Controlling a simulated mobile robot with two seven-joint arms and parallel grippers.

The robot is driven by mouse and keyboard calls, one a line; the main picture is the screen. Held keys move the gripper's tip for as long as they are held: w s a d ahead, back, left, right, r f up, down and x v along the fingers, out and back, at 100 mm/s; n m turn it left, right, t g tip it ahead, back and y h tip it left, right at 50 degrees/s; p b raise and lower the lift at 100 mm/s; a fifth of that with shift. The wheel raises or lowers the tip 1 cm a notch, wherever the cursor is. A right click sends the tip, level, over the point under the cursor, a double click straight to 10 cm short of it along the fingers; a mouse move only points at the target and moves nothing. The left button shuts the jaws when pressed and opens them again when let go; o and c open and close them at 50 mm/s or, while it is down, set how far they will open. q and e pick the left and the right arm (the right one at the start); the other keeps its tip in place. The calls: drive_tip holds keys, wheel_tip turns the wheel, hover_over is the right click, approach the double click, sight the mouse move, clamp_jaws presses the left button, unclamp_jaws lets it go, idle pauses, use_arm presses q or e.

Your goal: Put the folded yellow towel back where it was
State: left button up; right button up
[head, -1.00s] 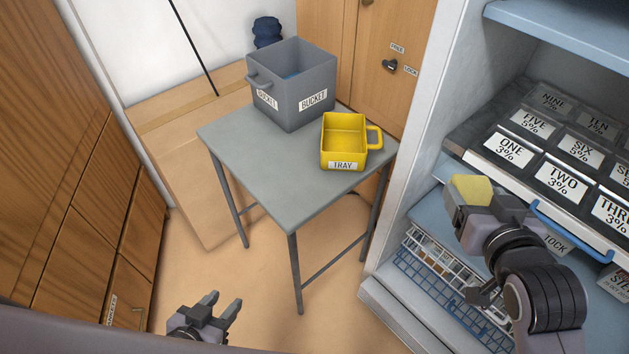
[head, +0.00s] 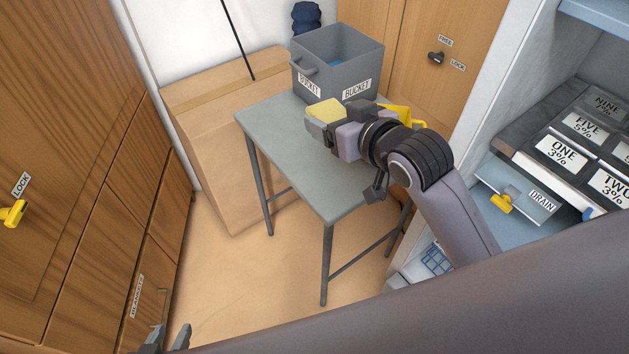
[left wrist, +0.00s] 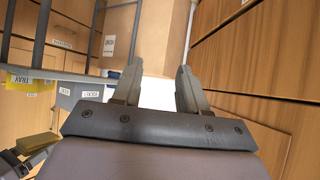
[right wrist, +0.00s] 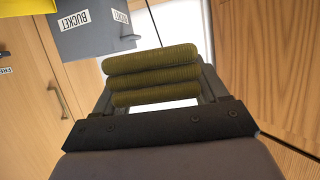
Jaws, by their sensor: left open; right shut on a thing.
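The folded yellow towel (head: 325,111) is held in my right gripper (head: 322,122), over the grey table (head: 290,160) just in front of the grey bucket (head: 340,62). In the right wrist view the towel (right wrist: 150,75) shows as several stacked folds between the two fingers. It also shows at the lower left of the left wrist view (left wrist: 36,143). My left gripper (head: 168,338) is open and empty, low at the bottom edge of the head view; its fingers (left wrist: 157,82) stand apart in the left wrist view.
The yellow tray (head: 403,117) on the table is mostly hidden behind my right arm. A cardboard box (head: 205,130) stands behind the table. The open shelf unit (head: 515,195) is at the right, wooden cabinets (head: 75,150) at the left. The table's left part is bare.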

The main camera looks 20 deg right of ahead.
sight(323, 103)
drive_tip(key=shift+n+g+y, duration=0.3)
drive_tip(key=shift+n+y, duration=0.3)
drive_tip(key=shift+n, duration=0.1)
drive_tip(key=w, duration=0.1)
drive_tip(key=w+r, duration=0.1)
drive_tip(key=w, duration=0.1)
drive_tip(key=w+a, duration=0.1)
drive_tip(key=shift+w+r+b, duration=0.2)
drive_tip(key=shift+r+b, duration=0.05)
drive_tip(key=shift+b, duration=0.1)
drive_tip(key=shift+f, duration=0.3)
wheel_tip(323, 103, down, 14)
drive_tip(key=b, duration=0.2)
drive_tip(key=shift+b, duration=0.4)
drive_tip(key=shift+f, duration=0.55)
wheel_tip(323, 103, down, 4)
drive_tip(key=shift+f+b, duration=0.1)
drive_tip(key=shift+b, duration=0.45)
use_arm(q)
drive_tip(key=f, duration=0.3)
drive_tip(key=shift+w+d, duration=0.25)
drive_tip(key=shift+d, duration=0.15)
use_arm(e)
drive_tip(key=o, duration=1.2)
drive_tip(key=shift+f, duration=0.15)
drive_tip(key=shift+c, duration=0.2)
use_arm(q)
drive_tip(key=shift+w, duration=0.1)
